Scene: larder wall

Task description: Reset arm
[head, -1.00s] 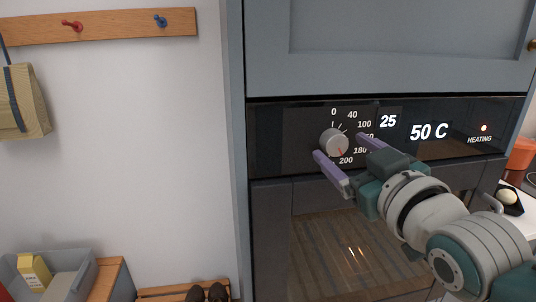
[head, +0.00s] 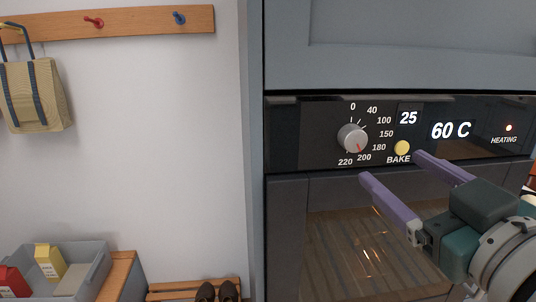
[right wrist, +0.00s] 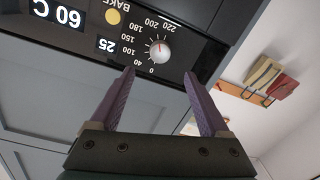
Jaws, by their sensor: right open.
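My right gripper (head: 402,165) is open and empty in front of the oven, below and to the right of the grey knob (head: 352,138). Its two purple fingers are apart from the knob. In the right wrist view the open fingers (right wrist: 160,85) point toward the panel, with the knob (right wrist: 160,50) beyond and between them. The knob's red mark points near 200. My left gripper is not in view.
The black oven panel (head: 290,135) shows 25, 60 C, a lit heating lamp (head: 508,128) and a yellow bake button (head: 402,148). A grey bin (head: 95,278) with cartons, shoes (head: 217,291) and a hanging bag (head: 36,95) are at left.

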